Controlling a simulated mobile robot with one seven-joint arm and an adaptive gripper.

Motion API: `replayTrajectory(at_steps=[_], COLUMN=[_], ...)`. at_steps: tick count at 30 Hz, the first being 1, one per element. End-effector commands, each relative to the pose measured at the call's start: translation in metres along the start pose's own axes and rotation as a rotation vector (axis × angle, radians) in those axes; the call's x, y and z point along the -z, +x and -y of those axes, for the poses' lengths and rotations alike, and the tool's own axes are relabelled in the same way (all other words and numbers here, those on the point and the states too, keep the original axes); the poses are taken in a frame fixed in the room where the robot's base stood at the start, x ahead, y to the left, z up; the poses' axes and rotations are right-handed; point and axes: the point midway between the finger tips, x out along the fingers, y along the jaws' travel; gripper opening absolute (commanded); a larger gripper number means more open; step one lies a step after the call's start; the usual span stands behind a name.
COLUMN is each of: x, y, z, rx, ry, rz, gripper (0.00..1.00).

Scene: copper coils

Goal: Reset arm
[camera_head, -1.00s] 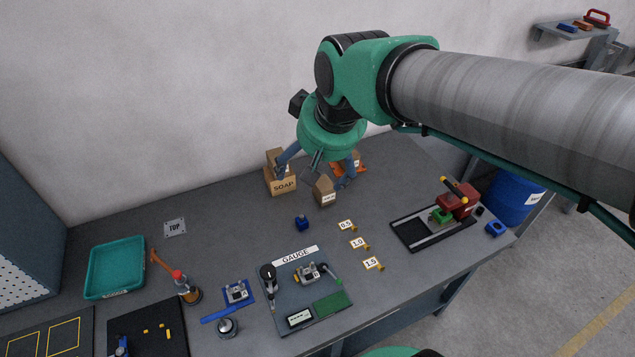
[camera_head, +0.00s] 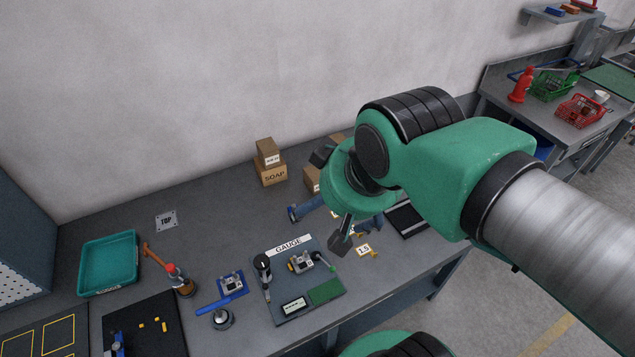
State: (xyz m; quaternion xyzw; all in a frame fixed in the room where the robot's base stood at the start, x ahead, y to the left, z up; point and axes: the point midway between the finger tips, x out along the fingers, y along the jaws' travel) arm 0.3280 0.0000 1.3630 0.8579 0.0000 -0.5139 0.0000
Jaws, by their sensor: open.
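My gripper (camera_head: 345,222) hangs from the green wrist of my arm above the right-middle part of the grey workbench (camera_head: 215,205). Its blue-grey fingers are spread apart with nothing seen between them. My forearm reaches in from the right edge and hides much of the bench's right side. Whether the fingers touch anything on the bench cannot be told.
A teal tray (camera_head: 108,264), an orange-handled tool (camera_head: 160,257) and a black mat (camera_head: 150,325) are at left. A small fixture (camera_head: 301,262) sits on the gauge board. A second bench at right holds a red basket (camera_head: 580,110) and a green basket (camera_head: 552,86).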

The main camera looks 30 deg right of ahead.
Motion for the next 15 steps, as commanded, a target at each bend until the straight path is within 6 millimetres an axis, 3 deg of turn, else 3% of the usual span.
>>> replayTrajectory(at_steps=[15], x=[-0.024], y=[0.045], z=[0.0], rx=[0.0], ry=[0.0], rz=[0.0], gripper=[0.92])
